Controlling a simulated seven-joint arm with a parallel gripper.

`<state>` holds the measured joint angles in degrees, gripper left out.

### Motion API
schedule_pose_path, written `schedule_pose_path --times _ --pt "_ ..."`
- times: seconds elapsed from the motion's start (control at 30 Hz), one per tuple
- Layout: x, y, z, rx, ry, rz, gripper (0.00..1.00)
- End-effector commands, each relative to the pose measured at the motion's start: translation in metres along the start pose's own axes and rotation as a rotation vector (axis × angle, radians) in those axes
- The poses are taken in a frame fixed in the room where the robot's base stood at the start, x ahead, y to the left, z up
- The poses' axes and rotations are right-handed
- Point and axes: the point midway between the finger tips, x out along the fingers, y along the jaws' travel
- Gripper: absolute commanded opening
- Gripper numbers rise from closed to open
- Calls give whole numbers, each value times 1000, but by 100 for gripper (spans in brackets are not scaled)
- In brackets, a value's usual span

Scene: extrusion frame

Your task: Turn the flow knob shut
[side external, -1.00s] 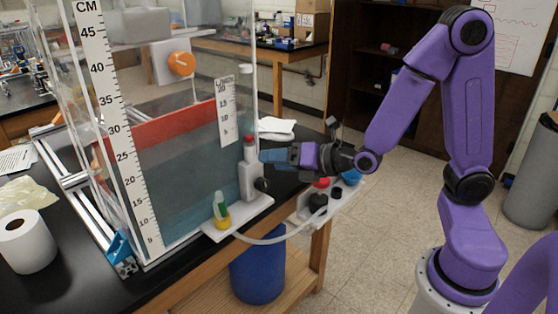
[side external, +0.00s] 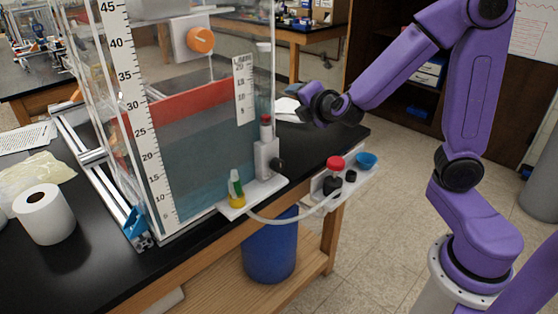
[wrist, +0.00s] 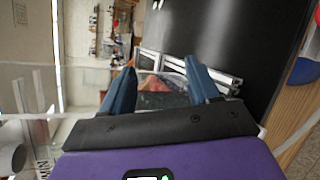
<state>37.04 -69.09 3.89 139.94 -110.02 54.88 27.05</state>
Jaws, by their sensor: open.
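An orange round knob (side external: 200,40) sits on a white block at the upper part of the clear water tank. A black knob (side external: 277,165) sticks out from the side of a grey upright valve body (side external: 266,158) with a red top, at the tank's right front. I cannot tell from the pictures which is the flow knob. My gripper is above the table to the right of the tank, apart from both knobs; its fingers are hidden in the side view. In the wrist view my gripper (wrist: 160,82) has its two blue fingers apart, with nothing held between them.
The tank's red band (side external: 190,106) lies above blue-grey water. A white shelf at the table edge carries a red-topped black fitting (side external: 335,164) and a blue cup (side external: 366,159). A pale hose (side external: 290,219) runs below. A paper roll (side external: 44,214) stands at left.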

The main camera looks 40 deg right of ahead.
Motion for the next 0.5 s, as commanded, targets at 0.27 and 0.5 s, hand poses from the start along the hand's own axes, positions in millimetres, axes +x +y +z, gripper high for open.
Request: schedule_pose_path --times 0.27,0.5 --pt "7 7 17 283 -178 -181 61" --pt "-6 6 16 539 -293 -341 61"
